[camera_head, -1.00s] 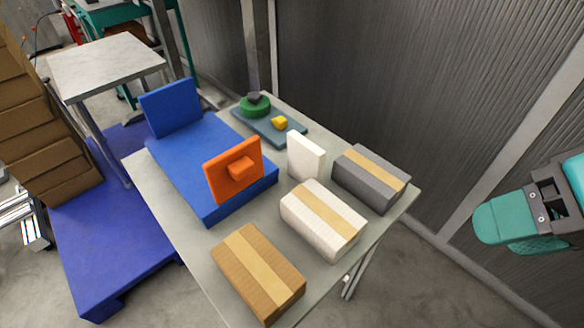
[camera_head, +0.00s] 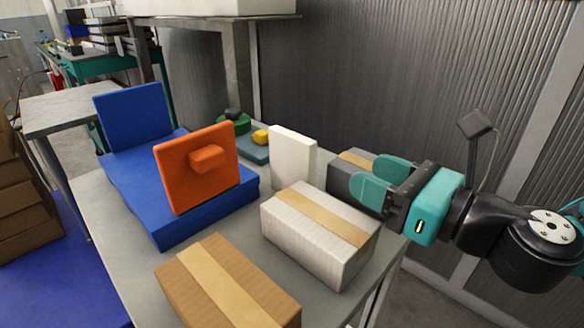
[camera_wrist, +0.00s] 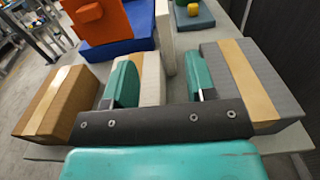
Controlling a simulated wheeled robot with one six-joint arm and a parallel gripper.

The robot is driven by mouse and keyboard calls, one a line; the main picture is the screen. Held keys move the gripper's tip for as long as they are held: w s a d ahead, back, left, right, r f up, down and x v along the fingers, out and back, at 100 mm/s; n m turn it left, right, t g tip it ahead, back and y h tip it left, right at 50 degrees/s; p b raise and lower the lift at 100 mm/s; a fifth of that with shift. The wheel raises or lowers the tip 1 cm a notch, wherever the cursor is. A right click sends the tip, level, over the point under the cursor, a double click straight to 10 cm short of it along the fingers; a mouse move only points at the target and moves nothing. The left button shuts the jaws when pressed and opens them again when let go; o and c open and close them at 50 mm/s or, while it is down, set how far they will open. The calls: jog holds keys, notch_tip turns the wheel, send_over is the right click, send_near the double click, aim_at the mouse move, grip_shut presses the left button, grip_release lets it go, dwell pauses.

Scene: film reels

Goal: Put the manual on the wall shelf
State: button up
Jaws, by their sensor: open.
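A white upright slab (camera_head: 292,158), which looks like the manual, stands on the grey table (camera_head: 100,215). It also shows in the wrist view (camera_wrist: 164,32), ahead of the fingers. My gripper (camera_head: 381,178) is open and empty, to the right of the slab and apart from it. Its teal fingers (camera_wrist: 162,78) hang near the white banded box (camera_head: 318,235) and the grey banded box (camera_head: 352,160). A raised ledge (camera_head: 272,18) at the top of the head view may be the wall shelf; its upper part is cut off.
An orange panel with a knob (camera_head: 197,170) stands on a blue base (camera_head: 160,205), left of the slab. A brown banded box (camera_head: 228,285) lies at the front. A teal tray (camera_head: 255,152) with small green and yellow pieces sits behind. A corrugated wall (camera_head: 400,75) bounds the back.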

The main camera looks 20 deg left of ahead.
jog(key=p, duration=0.7)
send_near(296, 136)
jog(key=x, duration=0.4)
jog(key=shift+s+a+f, duration=0.15)
jog(key=shift+s+f, duration=0.1)
jog(key=shift+w+f+p+x, duration=0.15)
jog(key=shift+p+x, duration=0.45)
jog(key=shift+x, duration=0.9)
jog(key=shift+w+f+p+x, duration=0.15)
jog(key=shift+p+x, duration=0.4)
jog(key=shift+x, duration=0.95)
jog(key=shift+r, duration=0.1)
grip_shut()
